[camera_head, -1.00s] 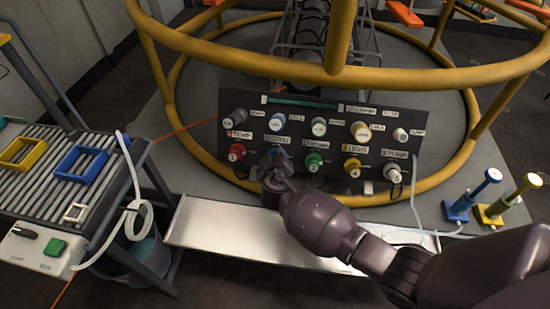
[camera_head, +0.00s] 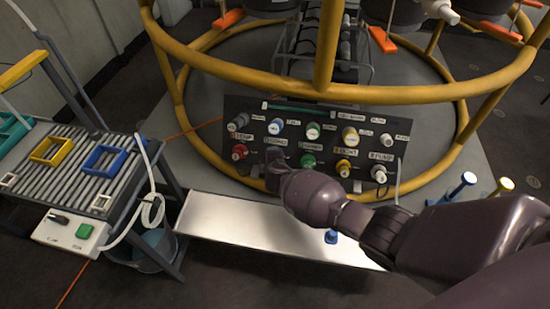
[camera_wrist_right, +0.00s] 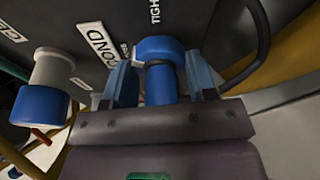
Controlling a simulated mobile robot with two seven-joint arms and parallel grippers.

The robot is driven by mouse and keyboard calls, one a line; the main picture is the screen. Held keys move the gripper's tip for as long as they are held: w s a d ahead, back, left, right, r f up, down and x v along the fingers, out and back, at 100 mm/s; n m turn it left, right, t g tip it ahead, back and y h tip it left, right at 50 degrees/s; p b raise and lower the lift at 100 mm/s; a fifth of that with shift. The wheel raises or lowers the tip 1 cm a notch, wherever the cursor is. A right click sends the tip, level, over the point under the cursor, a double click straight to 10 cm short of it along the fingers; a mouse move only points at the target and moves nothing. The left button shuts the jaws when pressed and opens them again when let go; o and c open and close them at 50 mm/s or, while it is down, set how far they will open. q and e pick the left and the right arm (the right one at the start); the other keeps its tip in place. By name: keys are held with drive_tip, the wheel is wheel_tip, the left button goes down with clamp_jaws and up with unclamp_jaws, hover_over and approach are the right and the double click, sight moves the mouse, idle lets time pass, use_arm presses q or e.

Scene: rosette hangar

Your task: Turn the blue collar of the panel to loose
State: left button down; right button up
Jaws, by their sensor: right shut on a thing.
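The grey panel (camera_head: 237,168) faces me with two rows of coloured collars. My right gripper (camera_head: 273,168) is at the lower row, between the red collar (camera_head: 239,152) and the green collar (camera_head: 308,161). It hides the lower blue collar in the head view. In the right wrist view, the blue collar (camera_wrist_right: 160,72) is between the fingers of my right gripper (camera_wrist_right: 161,80), which is shut on it. A label reading "TIGHT" (camera_wrist_right: 154,12) is beside it. The collar's turn angle cannot be told. My left gripper is not in view.
A yellow tube ring (camera_head: 385,93) surrounds the panel. A pale metal tray (camera_head: 230,222) lies below it. A slatted cart (camera_head: 75,178) with yellow and blue frames stands left. Another blue collar (camera_wrist_right: 40,104) is left of the fingers. Blue (camera_head: 466,179) and yellow (camera_head: 505,186) handles stand right.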

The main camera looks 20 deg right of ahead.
drive_tip(key=shift+w+r+n+p, duration=0.2)
drive_tip(key=shift+r+n+p, duration=0.15)
drive_tip(key=shift+n, duration=0.55)
drive_tip(key=shift+f+n+g+p, duration=0.1)
drive_tip(key=shift+n+g+p, duration=0.35)
drive_tip(key=shift+n, duration=0.45)
drive_tip(key=shift+s+f+n, duration=0.1)
drive_tip(key=shift+n, duration=0.5)
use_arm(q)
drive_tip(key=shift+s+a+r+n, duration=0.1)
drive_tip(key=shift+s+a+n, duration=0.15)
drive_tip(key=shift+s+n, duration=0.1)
use_arm(e)
drive_tip(key=shift+g, duration=0.25)
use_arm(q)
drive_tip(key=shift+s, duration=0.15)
use_arm(e)
drive_tip(key=shift+f, duration=0.1)
